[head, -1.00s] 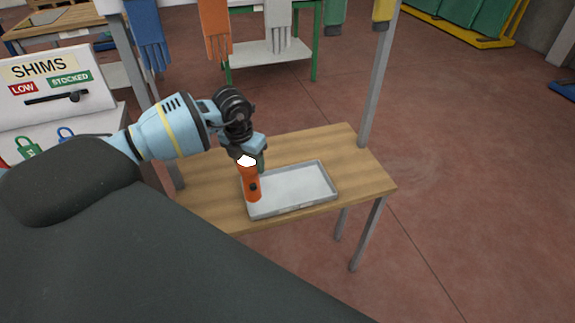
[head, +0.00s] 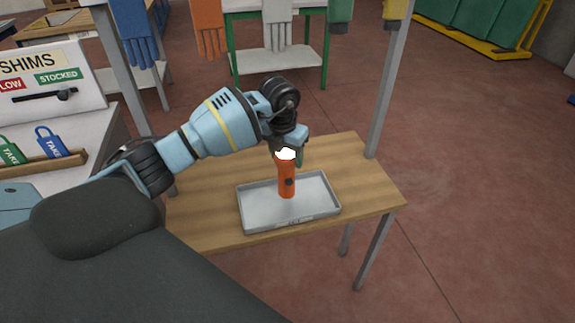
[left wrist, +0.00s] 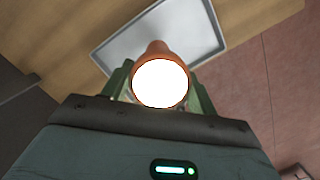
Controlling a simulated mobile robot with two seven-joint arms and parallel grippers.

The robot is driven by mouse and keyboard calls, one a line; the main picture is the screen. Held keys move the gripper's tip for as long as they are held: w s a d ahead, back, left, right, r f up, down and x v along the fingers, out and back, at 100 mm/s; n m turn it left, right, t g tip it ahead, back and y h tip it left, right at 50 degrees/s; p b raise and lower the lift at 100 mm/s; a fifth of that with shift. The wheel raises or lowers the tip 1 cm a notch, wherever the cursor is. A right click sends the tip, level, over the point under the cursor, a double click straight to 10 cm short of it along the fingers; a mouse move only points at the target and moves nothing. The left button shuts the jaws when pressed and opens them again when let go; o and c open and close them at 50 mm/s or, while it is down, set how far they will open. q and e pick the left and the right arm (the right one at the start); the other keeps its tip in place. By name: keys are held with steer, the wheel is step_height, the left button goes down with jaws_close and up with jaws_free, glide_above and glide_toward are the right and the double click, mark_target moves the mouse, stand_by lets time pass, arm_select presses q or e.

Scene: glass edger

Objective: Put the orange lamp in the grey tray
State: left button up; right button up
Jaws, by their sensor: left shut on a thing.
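The orange lamp (head: 287,179) is upright, with its bright white lit end at the top. My left gripper (head: 288,155) is shut on the lamp near that lit end. The grey tray (head: 318,208) lies on the wooden table, and the lamp stands over its middle in the head view. I cannot tell whether the lamp's lower end touches the tray floor. In the left wrist view the lit end of the lamp (left wrist: 160,84) sits between the green fingers, with the tray (left wrist: 205,32) beyond it. My right gripper is not in view.
The wooden table (head: 205,217) has bare room around the tray. A grey post (head: 385,80) rises at its back right corner. Gloves (head: 208,28) hang behind the table. A white shims box (head: 50,85) stands at the left.

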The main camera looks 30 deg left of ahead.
arm_select(q)
step_height(320, 180, down, 4)
steer(key=shift+f+b, duration=0.15)
steer(key=shift+b, duration=0.7)
steer(key=shift+r, duration=0.3)
steer(key=shift+f, duration=0.25)
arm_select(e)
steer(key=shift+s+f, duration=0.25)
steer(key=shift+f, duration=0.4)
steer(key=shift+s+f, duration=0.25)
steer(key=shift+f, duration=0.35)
arm_select(q)
steer(key=o, duration=1.4)
steer(key=shift+c, duration=0.2)
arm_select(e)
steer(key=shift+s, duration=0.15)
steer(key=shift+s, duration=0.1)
arm_select(q)
steer(key=shift+r, duration=0.55)
steer(key=r, duration=0.3)
steer(key=s+r, duration=0.1)
steer(key=r, duration=0.6)
steer(key=shift+s+d+p, duration=0.1)
steer(key=shift+s+p, duration=0.15)
steer(key=shift+p, duration=0.15)
steer(key=shift+s+r, duration=0.15)
steer(key=shift+r, duration=0.45)
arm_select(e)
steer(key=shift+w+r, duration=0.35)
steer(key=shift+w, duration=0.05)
